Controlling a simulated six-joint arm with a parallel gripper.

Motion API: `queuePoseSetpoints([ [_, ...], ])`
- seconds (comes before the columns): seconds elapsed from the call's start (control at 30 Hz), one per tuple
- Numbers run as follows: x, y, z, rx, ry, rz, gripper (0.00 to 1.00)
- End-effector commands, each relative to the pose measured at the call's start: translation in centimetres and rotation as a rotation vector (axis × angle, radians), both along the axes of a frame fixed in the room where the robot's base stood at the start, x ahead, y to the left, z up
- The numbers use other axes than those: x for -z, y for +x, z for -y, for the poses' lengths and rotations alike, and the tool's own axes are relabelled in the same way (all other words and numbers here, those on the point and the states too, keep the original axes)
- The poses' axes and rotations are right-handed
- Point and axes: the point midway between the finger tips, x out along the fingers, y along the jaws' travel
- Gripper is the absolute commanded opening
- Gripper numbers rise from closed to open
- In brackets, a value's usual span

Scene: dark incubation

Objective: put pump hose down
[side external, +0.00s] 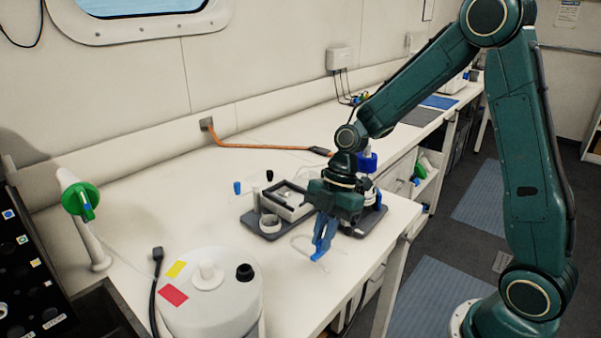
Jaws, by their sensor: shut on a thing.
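My gripper (319,256), with blue fingers, points down over the front edge area of the white bench. It is shut on the pump hose (299,240), a thin pale translucent tube. The hose curves beside the fingers on the left, and a short bit shows below the fingertips. The grip point itself is too small to see clearly. Whether the hose touches the bench there I cannot tell.
A dark tray (246,224) with a white ring and a grey box (289,204) stands just left of my gripper. A white canister (215,300) with coloured labels and a green-topped stand (82,199) are at the left. Bare bench (165,205) lies between them.

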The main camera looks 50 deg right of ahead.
Motion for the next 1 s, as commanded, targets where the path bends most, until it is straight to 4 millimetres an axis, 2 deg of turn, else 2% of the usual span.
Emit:
queuePoseSetpoints([
  [0.2, 2.3, 0.0, 0.0, 0.000, 0.001, -0.002, 0.00],
  [0.7, 2.8, 0.0, 0.0, -0.001, 0.000, -0.001, 0.00],
  [0.73, 2.8, 0.0, 0.0, -0.001, 0.000, -0.001, 0.16],
  [0.83, 2.8, 0.0, 0.0, -0.001, 0.000, -0.001, 0.34],
  [1.0, 2.8, 0.0, 0.0, -0.001, 0.000, -0.001, 0.34],
])
